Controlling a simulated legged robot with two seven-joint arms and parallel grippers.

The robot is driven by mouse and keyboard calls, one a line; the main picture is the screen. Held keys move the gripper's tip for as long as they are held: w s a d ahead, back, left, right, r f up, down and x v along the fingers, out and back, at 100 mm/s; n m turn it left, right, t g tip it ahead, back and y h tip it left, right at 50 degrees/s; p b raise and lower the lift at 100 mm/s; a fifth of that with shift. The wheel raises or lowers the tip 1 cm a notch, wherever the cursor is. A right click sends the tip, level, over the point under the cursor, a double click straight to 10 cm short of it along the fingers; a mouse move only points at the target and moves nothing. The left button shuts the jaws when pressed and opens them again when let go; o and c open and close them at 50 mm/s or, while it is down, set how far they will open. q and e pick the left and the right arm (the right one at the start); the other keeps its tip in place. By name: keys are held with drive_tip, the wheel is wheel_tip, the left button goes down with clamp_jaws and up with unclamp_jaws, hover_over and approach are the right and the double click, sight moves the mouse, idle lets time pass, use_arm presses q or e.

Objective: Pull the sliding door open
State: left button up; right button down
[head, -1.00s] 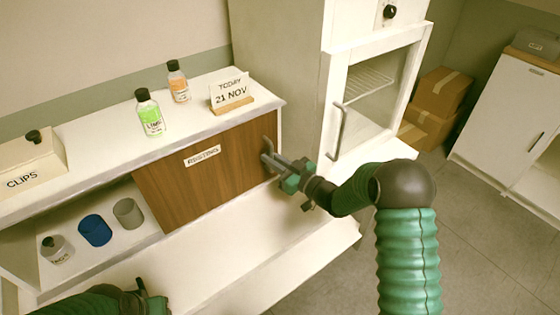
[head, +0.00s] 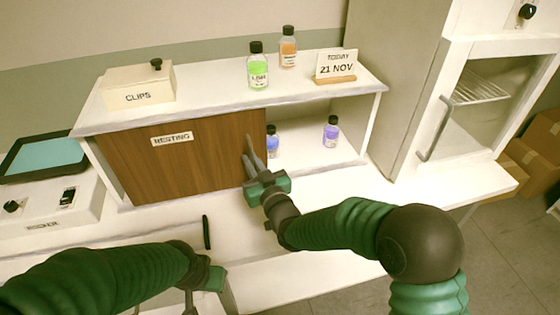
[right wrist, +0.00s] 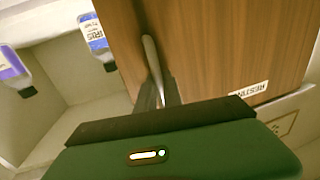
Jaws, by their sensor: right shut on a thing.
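The brown wooden sliding door (head: 180,160), labelled RESTING, covers the left part of the white cabinet (head: 376,110). The cabinet's right part is open, with a blue bottle (head: 272,140) near the door's edge and a purple bottle (head: 331,132) further right. My right gripper (head: 253,170) is shut on the door's upright metal handle (head: 249,148), near the door's right edge. In the right wrist view the handle (right wrist: 153,60) runs down between the fingers, against the door (right wrist: 220,45). My left gripper (head: 208,278) is low at the front, away from the door; its jaws are unclear.
A white oven-like unit (head: 400,80) stands at right.

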sight(236, 156)
drive_tip(key=shift+s+a+f, duration=0.1)
drive_tip(key=shift+s+a, duration=0.15)
drive_tip(key=shift+a, duration=0.3)
drive_tip(key=shift+s+a+f, duration=0.1)
drive_tip(key=shift+s+a, duration=0.1)
drive_tip(key=shift+a, duration=0.35)
drive_tip(key=shift+s+a+r, duration=0.1)
drive_tip(key=shift+a, duration=0.15)
drive_tip(key=c, duration=1.5)
unclamp_jaws()
drive_tip(key=shift+r, duration=0.1)
drive_tip(key=v, duration=1.6)
drive_tip(key=shift+s+d, duration=0.25)
drive_tip(key=shift+s, duration=0.05)
